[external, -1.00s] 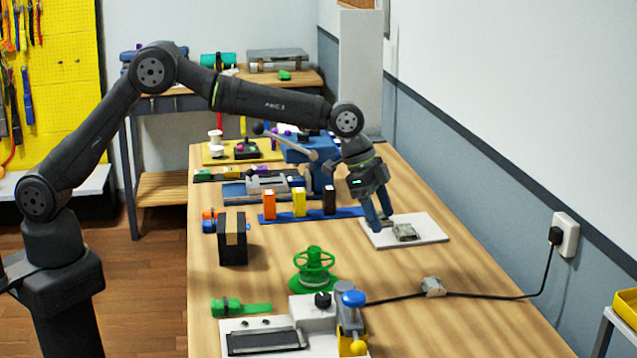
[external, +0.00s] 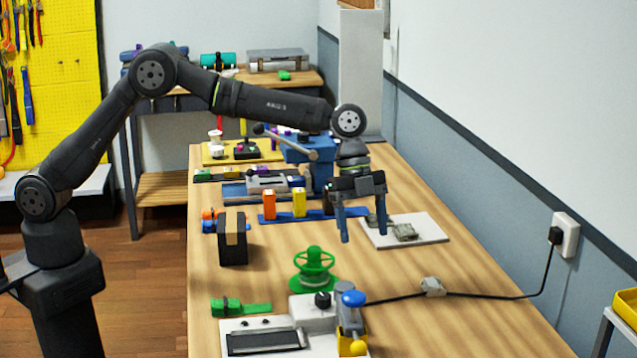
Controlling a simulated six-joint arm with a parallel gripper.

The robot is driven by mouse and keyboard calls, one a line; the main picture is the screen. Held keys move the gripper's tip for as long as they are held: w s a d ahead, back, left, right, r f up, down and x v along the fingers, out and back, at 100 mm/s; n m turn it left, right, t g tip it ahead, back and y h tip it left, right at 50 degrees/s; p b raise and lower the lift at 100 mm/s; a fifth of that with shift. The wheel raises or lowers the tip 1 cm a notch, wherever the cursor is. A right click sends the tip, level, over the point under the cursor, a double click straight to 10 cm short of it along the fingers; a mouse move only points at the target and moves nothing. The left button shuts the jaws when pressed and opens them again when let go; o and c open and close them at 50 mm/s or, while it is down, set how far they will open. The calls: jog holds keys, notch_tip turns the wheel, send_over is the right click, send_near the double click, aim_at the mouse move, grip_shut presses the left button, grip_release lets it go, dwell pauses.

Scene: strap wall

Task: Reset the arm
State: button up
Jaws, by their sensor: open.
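My gripper (external: 363,234) is open and empty. Its two blue fingers point down over the workbench (external: 430,320), with a clear gap between them. It hangs near the left edge of a white board (external: 432,229) that carries a small grey-green metal piece (external: 404,231). The right finger overlaps the board in the picture; I cannot tell whether it touches. My arm reaches across the bench from the left, with its elbow raised.
A blue rack with orange (external: 269,205) and yellow (external: 299,203) blocks stands left of my gripper. A black box (external: 232,238), a green handwheel (external: 314,268) and a white clamp device (external: 318,312) stand nearer. A cable (external: 490,295) crosses the right side to a wall socket (external: 565,234).

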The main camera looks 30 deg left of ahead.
jog(key=shift+s+m+g, duration=0.3)
jog(key=shift+s+m, duration=0.5)
jog(key=shift+m, duration=0.2)
